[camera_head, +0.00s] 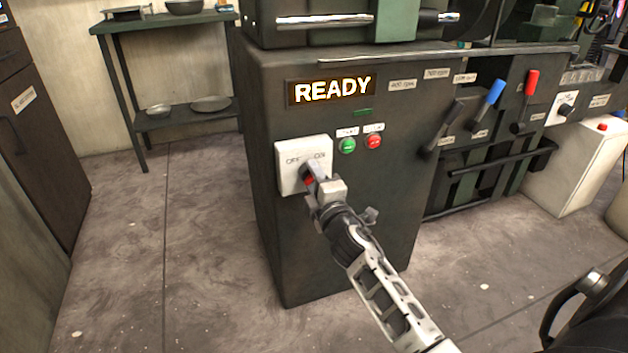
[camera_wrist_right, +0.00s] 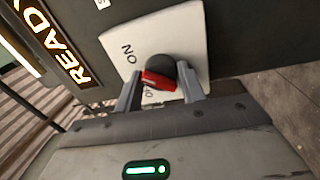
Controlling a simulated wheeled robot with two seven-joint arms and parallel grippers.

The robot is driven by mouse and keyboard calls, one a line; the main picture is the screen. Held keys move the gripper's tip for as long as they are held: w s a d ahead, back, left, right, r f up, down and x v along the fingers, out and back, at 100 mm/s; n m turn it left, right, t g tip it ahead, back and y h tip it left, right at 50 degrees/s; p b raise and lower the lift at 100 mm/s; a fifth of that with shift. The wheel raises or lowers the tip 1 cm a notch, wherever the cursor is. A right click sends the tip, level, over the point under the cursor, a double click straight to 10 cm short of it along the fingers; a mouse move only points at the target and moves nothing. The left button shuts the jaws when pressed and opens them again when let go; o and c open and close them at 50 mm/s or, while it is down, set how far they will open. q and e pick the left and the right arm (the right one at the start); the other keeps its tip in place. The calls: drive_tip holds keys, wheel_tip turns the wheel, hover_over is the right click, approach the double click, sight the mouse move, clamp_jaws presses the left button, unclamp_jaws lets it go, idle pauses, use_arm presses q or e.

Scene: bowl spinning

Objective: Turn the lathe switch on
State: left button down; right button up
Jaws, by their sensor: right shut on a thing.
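The lathe switch is a white plate (camera_head: 289,172) marked OFF and ON on the front of the dark lathe cabinet (camera_head: 262,110). In the right wrist view, the plate (camera_wrist_right: 192,30) carries a dark round knob with a red handle (camera_wrist_right: 158,80). My right gripper (camera_head: 310,176) is at the plate, its fingers (camera_wrist_right: 158,88) on both sides of the knob and shut on it. In the head view the gripper hides most of the knob. The ON label shows in the wrist view; the OFF label is partly hidden. I cannot tell which label the handle points to. My left gripper is not in view.
A lit READY sign (camera_head: 331,90) is above the switch. Green (camera_head: 347,146) and red (camera_head: 373,141) buttons sit to its right. Further right are black, blue (camera_head: 488,105) and red (camera_head: 528,90) levers. Open floor (camera_head: 190,260) lies left of the cabinet.

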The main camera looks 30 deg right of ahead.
drive_tip(key=shift+f+m, duration=0.15)
drive_tip(key=shift+m, duration=0.55)
drive_tip(key=o, duration=0.9)
drive_tip(key=shift+o, duration=0.2)
drive_tip(key=shift+r, duration=0.2)
